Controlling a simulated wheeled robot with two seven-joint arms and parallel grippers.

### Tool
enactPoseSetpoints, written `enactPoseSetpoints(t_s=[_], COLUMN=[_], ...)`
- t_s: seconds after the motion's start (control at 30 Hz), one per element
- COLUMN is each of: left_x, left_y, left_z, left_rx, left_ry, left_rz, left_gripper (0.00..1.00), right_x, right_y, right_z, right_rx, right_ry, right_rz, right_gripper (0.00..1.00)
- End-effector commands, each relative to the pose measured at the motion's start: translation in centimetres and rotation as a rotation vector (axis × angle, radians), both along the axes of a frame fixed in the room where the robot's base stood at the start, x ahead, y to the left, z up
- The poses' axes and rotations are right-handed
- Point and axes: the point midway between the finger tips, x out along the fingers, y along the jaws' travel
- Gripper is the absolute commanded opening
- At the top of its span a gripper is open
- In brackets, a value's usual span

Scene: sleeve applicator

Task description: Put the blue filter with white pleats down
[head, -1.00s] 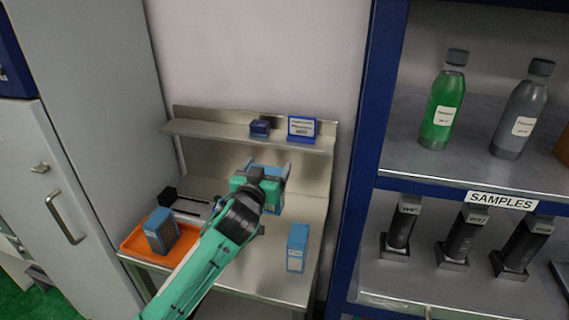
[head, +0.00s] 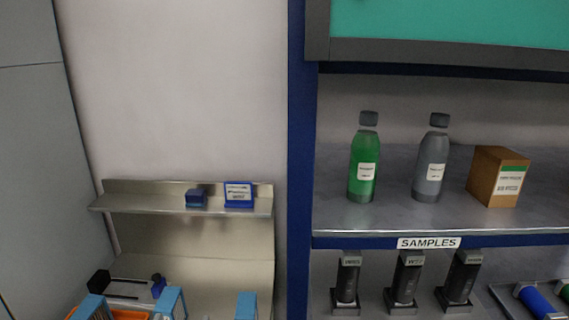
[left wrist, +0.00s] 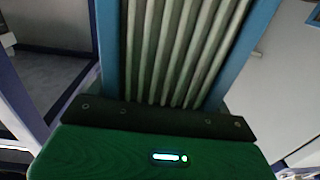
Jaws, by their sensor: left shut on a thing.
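The blue filter with white pleats (left wrist: 178,50) fills the upper middle of the left wrist view, its pale pleats running between blue frame sides. My left gripper (left wrist: 160,118) is shut on it; its green body and dark front edge lie right against the filter. Its fingertips are hard to make out. In the head view three blue filter tops show at the bottom edge: one at left (head: 92,307), one in the middle (head: 171,303) and one at right (head: 246,306). I cannot tell surely which is the held one. My right gripper is not in view.
An orange tray (head: 130,314) shows partly at the bottom left of the steel bench. The bench's shelf (head: 140,203) bears a small blue box (head: 195,198) and a blue-framed sign (head: 239,194). A blue rack (head: 298,160) with bottles stands to the right.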

Motion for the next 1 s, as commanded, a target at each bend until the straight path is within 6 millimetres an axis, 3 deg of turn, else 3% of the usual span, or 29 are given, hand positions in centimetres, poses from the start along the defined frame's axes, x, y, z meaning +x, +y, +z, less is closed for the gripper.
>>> enactPoseSetpoints(t_s=[0.5, 1.0], left_x=[-4.7, -5.2], left_y=[0.1, 0.1], left_z=[-5.6, -6.1], left_rx=[-0.002, 0.0], left_ry=[0.003, -0.002], left_rz=[0.002, 0.002], left_gripper=[0.37, 0.37], right_x=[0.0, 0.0], right_y=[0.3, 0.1], right_z=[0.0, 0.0], right_rx=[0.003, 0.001], right_ry=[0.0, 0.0], right_rz=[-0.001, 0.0], right_gripper=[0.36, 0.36])
